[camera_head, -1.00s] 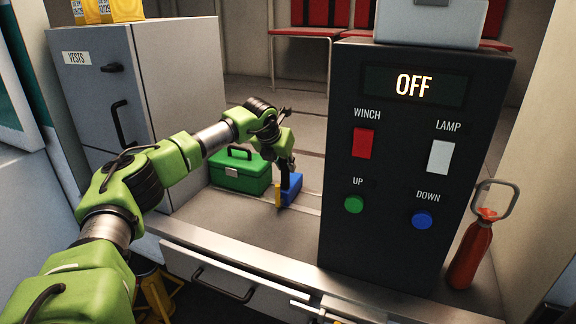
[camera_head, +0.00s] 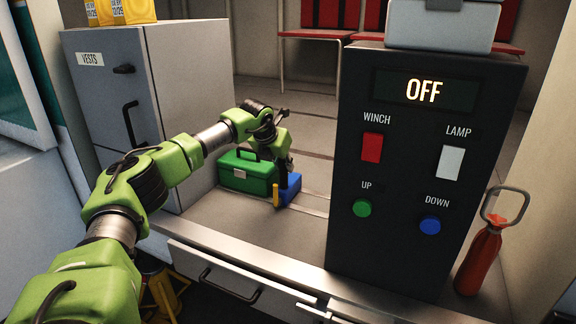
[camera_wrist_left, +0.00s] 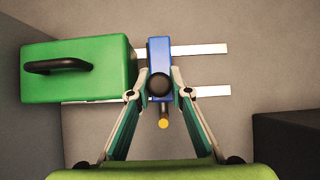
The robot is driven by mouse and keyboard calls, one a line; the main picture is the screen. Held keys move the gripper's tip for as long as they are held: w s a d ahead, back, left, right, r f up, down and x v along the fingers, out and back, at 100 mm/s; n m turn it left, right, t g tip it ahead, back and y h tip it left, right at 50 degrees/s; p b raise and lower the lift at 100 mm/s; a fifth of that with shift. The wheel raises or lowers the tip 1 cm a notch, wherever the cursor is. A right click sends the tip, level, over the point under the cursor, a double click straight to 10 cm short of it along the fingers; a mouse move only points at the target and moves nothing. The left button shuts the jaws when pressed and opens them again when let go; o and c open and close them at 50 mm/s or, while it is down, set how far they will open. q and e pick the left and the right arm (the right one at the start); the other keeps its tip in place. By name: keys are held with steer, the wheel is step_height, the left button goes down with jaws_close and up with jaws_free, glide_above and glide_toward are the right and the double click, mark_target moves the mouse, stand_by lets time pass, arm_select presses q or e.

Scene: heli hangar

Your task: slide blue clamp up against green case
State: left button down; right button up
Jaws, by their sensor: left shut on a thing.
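The green case (camera_head: 245,177) with a black handle stands on the counter; it also shows at the left of the wrist view (camera_wrist_left: 85,85). The blue clamp (camera_head: 291,189) sits just right of it, with a black knob and a yellow bar. In the wrist view the clamp (camera_wrist_left: 159,52) lies beside the case's right side with a narrow gap between them. My left gripper (camera_wrist_left: 160,80) is shut on the clamp, its fingers on both sides around the black knob. It also shows in the head view (camera_head: 284,168). My right gripper is not in view.
A dark control panel box (camera_head: 410,250) stands to the right of the clamp. A grey vests cabinet (camera_head: 185,90) stands to the left of the case. A red bottle (camera_head: 480,262) is at the far right. The counter between clamp and panel is clear.

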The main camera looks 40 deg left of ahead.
arm_select(q)
steer(key=shift+s+a, duration=0.2)
steer(key=shift+a, duration=0.6)
steer(key=shift+s+a, duration=0.2)
steer(key=shift+a, duration=0.55)
steer(key=c, duration=1.7)
jaws_free()
steer(key=shift+a, duration=0.15)
steer(key=shift+r+p, duration=0.1)
steer(key=shift+p, duration=0.25)
steer(key=p+v, duration=0.3)
steer(key=v, duration=0.6)
steer(key=shift+p, duration=0.3)
